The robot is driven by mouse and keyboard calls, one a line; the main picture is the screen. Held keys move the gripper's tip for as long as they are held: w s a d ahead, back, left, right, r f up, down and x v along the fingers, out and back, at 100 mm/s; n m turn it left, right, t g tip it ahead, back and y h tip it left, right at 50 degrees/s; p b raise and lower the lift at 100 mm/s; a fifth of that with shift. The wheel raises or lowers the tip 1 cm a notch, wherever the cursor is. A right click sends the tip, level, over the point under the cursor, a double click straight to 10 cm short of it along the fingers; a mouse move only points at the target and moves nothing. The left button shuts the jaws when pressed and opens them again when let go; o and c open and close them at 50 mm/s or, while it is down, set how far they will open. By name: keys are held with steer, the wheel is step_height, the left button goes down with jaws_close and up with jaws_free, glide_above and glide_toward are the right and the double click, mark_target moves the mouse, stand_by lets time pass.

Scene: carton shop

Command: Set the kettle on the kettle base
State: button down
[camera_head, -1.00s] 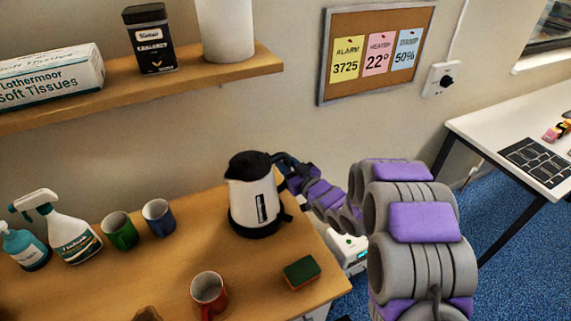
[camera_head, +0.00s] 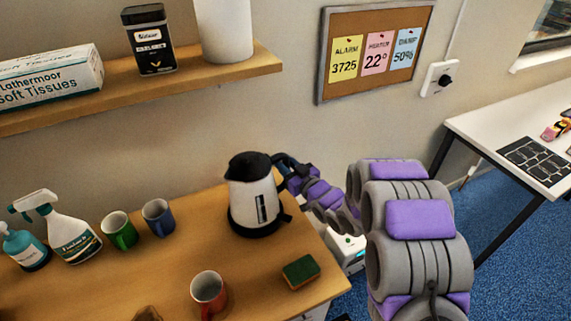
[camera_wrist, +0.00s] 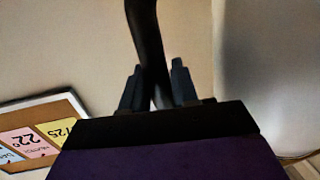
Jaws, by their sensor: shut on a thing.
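The kettle (camera_head: 250,190) is white with a black lid and stands upright toward the right of the wooden counter. The black kettle base (camera_head: 256,228) shows under it, and the kettle appears seated on it; I cannot see any gap between them. My gripper (camera_head: 285,168) is at the kettle's right side, shut on its black handle. In the wrist view my gripper (camera_wrist: 158,90) has its two dark fingers on either side of the black handle (camera_wrist: 148,40). The far side of the base is hidden by the kettle.
A sponge (camera_head: 301,271) lies in front of the kettle near the counter's right edge. A red mug (camera_head: 208,290), green mug (camera_head: 120,231) and blue mug (camera_head: 159,218) stand to the left, with spray bottles beyond. A shelf (camera_head: 240,65) hangs above.

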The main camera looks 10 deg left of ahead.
steer(key=shift+f, duration=0.25)
steer(key=c, duration=1.1)
jaws_free()
steer(key=shift+f, duration=0.1)
steer(key=shift+s+d, duration=0.1)
steer(key=shift+d, duration=0.05)
steer(key=shift+v, duration=5.4)
